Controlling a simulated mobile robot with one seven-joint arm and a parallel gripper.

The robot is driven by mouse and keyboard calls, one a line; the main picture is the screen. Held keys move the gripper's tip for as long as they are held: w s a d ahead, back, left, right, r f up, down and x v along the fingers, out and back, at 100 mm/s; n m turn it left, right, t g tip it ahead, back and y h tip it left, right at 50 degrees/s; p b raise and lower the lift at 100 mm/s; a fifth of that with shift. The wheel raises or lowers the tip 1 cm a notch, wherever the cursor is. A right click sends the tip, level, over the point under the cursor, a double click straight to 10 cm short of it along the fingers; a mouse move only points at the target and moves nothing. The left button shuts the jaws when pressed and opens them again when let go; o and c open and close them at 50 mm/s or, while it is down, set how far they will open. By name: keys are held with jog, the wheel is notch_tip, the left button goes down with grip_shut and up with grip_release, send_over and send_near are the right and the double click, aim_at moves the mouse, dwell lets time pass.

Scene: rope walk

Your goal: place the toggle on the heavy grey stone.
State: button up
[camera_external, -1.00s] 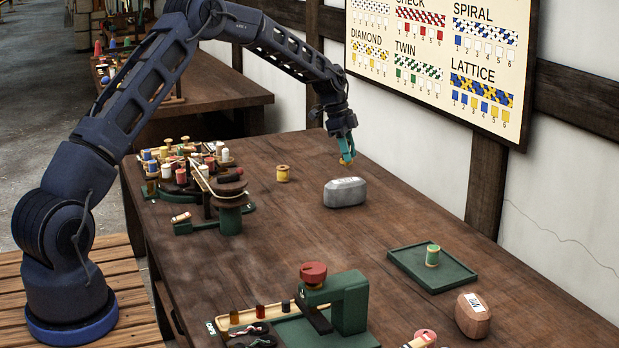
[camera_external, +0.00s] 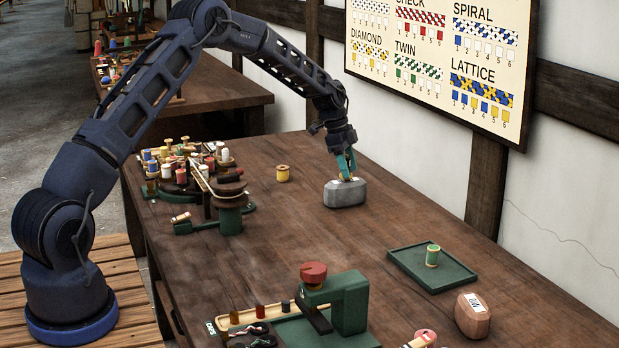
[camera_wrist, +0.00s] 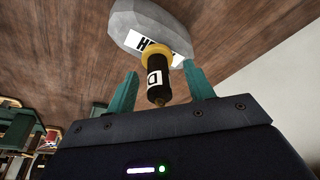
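The heavy grey stone (camera_external: 345,192) sits on the table, with a white label on its top; the wrist view shows it (camera_wrist: 135,22) with the letters "H" and part of another. The toggle (camera_wrist: 158,78) is dark with a yellow flange and a white label reading "D". It stands at the stone's top, covering part of the stone's label, and shows as a small yellow bit (camera_external: 348,178) in the external view. My gripper (camera_wrist: 160,80) is around the toggle, with a gap between each teal finger and it. Whether the toggle's base fully touches the stone is hidden.
A yellow spool (camera_external: 283,173) stands left of the stone. A rack of several spools (camera_external: 178,165) is further left. A green tray (camera_external: 455,277) with a green spool, a brown stone (camera_external: 472,316) and a green stand (camera_external: 348,303) are nearer. The table between is clear.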

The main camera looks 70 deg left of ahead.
jog(key=v, duration=1.2)
jog(key=s+d+r+n+y, duration=0.1)
jog(key=s+d+r+n, duration=0.1)
jog(key=s+d+r, duration=1)
jog(key=s+d+r+n+y, duration=0.1)
jog(key=s+d+r+n, duration=0.1)
jog(key=s+d+r, duration=0.95)
jog(key=s+d+n+t, duration=0.1)
jog(key=s+d+n, duration=0.1)
jog(key=s+d, duration=1.15)
jog(key=s+d+f+n, duration=0.1)
jog(key=s+f, duration=0.1)
jog(key=s, duration=0.6)
jog(key=s+d+f+n+t, duration=0.1)
jog(key=s+f+n, duration=0.1)
jog(key=s, duration=0.7)
jog(key=shift+s+f, duration=0.25)
jog(key=shift+f, duration=0.25)
